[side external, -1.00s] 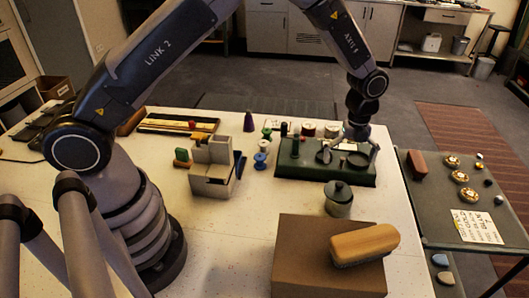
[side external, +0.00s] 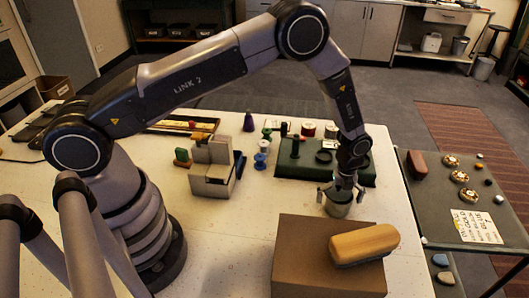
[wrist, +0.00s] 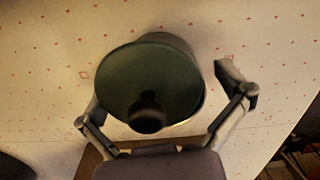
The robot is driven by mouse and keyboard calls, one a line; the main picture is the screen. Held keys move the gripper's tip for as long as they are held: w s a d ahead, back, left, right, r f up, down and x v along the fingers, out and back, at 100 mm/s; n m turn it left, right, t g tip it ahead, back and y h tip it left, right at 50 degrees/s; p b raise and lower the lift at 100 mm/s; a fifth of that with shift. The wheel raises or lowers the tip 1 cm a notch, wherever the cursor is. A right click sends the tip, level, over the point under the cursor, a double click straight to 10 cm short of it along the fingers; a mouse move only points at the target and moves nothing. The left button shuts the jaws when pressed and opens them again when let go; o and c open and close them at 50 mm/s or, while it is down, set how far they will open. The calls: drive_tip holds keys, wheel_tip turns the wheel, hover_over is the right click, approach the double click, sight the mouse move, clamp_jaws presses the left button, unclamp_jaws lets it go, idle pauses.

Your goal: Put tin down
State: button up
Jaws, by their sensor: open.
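The tin (side external: 338,208) is a dull green lidded can, upright on the white table just behind the brown box. My gripper (side external: 341,191) is open over it, with its fingers around the upper part of the tin. In the wrist view the tin's round green lid (wrist: 152,75) and dark knob fill the middle. One finger is at its left and one at its right in that view, with a visible gap at the right; contact at the left is unclear. My gripper hides part of the tin's top in the side view.
A brown box (side external: 300,262) with a wooden brush (side external: 364,243) on it stands close in front of the tin. A dark green tray (side external: 297,168) lies behind it. A grey block stand (side external: 213,172) and small spools are to the left. The table's right edge is near.

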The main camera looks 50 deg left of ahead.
drive_tip(key=shift+f, duration=0.3)
drive_tip(key=c, duration=1.3)
drive_tip(key=shift+o, duration=0.2)
drive_tip(key=shift+r, duration=0.2)
drive_tip(key=shift+r, duration=0.6)
drive_tip(key=s+a+r, duration=0.4)
drive_tip(key=s+r, duration=0.7)
drive_tip(key=s, duration=0.1)
drive_tip(key=m, duration=0.2)
hover_over(267, 212)
wheel_tip(267, 212, down, 8)
drive_tip(key=shift+r, duration=0.2)
drive_tip(key=shift+f, duration=2.15)
